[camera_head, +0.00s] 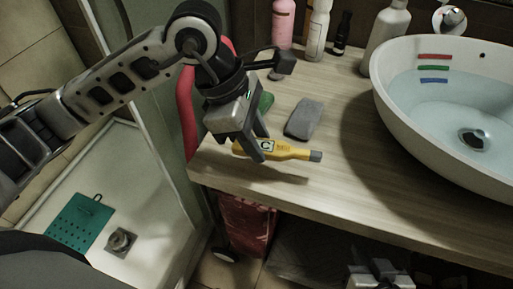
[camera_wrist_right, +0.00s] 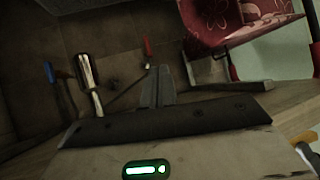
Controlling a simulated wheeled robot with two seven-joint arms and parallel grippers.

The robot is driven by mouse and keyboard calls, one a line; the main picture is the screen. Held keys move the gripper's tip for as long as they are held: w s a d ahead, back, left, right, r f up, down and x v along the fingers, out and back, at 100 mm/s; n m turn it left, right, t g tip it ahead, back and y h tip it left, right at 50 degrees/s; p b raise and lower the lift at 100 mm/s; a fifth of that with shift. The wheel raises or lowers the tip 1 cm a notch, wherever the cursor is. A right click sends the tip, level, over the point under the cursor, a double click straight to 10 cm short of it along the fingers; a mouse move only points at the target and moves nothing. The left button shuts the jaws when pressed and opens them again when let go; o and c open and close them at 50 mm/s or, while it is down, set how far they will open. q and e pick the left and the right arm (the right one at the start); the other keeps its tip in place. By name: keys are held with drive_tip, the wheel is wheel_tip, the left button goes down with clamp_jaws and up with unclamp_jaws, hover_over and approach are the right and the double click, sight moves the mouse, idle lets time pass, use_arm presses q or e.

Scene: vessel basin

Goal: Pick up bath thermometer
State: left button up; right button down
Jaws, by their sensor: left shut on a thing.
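The bath thermometer (camera_head: 290,152) is yellow with a dark "C" label and a grey tip at its right end. It is in the head view near the front left of the wooden counter. My left gripper (camera_head: 257,150) is shut on its label end and covers part of it. A shadow on the counter lies below and apart from it, so it seems held slightly above the surface. My right gripper (camera_head: 380,276) is low at the bottom of the head view, in front of the counter. In the right wrist view its fingers (camera_wrist_right: 157,88) are together and hold nothing visible.
A grey block (camera_head: 304,119) lies on the counter (camera_head: 345,190) behind the thermometer, with a green item (camera_head: 265,102) beside it. The water-filled basin (camera_head: 385,85) stands at right. Bottles (camera_head: 318,30) line the back. A red patterned item (camera_head: 247,222) is below the counter.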

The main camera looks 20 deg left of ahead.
use_arm(q)
drive_tip(key=s+d+r+b, duration=0.1)
drive_tip(key=s+d+r, duration=0.4)
drive_tip(key=s+r, duration=0.3)
drive_tip(key=s, duration=0.4)
drive_tip(key=shift+s+d+r, duration=0.15)
drive_tip(key=shift+r, duration=0.25)
